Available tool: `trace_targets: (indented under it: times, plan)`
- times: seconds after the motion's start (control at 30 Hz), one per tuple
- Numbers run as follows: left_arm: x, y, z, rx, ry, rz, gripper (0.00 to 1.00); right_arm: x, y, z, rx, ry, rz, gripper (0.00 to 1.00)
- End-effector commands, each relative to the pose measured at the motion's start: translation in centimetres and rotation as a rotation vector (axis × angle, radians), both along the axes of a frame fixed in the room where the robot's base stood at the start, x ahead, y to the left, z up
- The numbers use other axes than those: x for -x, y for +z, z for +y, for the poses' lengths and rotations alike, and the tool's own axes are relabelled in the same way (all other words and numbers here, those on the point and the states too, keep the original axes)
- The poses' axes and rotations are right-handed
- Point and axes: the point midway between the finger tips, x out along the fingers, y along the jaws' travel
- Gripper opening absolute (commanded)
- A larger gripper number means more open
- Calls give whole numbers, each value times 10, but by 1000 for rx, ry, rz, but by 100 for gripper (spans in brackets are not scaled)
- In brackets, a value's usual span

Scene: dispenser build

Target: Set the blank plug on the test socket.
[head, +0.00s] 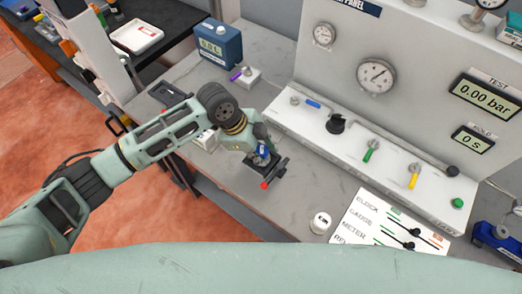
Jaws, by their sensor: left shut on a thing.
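My left gripper (261,148) comes in from the left and is shut on a small blue part (263,153), mostly hidden by the fingers; I cannot tell for sure that it is the blank plug. The gripper is right over a dark fixture (268,172) with a red-tipped handle on the grey bench. I cannot tell whether the blue part touches the fixture, or whether this fixture is the test socket. My right gripper is not in view.
A white panel (330,66) with gauges and coloured valves stands behind. A white cylinder (320,223) and a labelled card (372,222) lie to the right. A blue box (218,45) and a small block with a purple lever (246,77) are behind the arm.

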Motion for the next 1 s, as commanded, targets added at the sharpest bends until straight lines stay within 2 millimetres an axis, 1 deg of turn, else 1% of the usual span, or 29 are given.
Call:
trace_targets:
  times: [0.03, 0.07, 0.13, 0.47, 1.0]
  plan:
    - [0, -2, 0, 1, 0, 0, 0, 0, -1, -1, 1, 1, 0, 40]
    - [0, -1, 0, 1, 0, -1, 27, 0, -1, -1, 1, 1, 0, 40]
    - [0, -1, 0, 1, -1, 0, 33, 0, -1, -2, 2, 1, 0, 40]
    - [0, 1, 1, 0, 0, 0, 34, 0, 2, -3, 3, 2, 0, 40]
    - [1, 42, 16, 0, 0, 0, 34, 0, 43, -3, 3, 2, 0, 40]
